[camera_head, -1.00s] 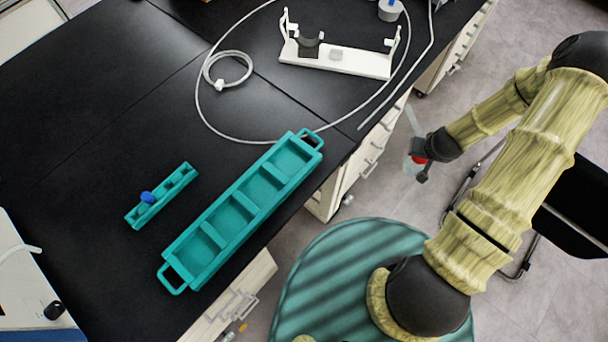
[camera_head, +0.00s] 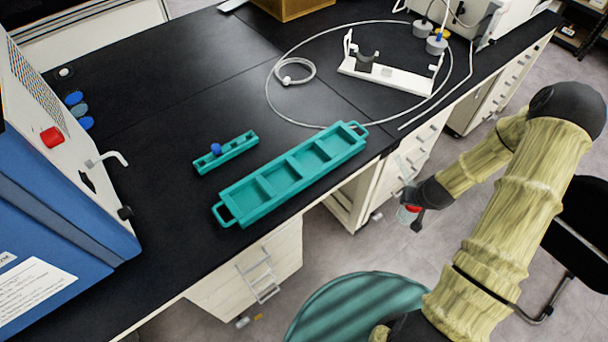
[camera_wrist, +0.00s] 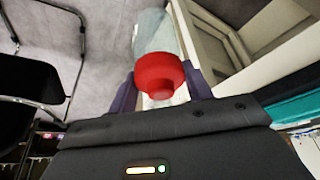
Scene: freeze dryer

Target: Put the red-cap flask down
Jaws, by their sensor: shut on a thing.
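The red-cap flask (camera_wrist: 160,76) is between the two fingers of my gripper (camera_wrist: 158,92) in the wrist view, with its red cap facing the camera and its clear body pointing away. In the head view my gripper (camera_head: 412,207) is shut on the flask (camera_head: 407,213), off the bench's front edge and above the floor. Much of the flask is hidden by the gripper there. A teal rack with several square compartments (camera_head: 262,204) lies on the black bench, left of my gripper; its compartments look empty.
A small teal holder (camera_head: 238,151) with a blue-capped item (camera_head: 215,149) sits behind the rack. A white stand (camera_head: 390,77) and looped tubing (camera_head: 268,92) lie farther back. A blue-and-white machine (camera_head: 60,190) stands at left. Black bench top (camera_head: 160,220) is clear left of the rack.

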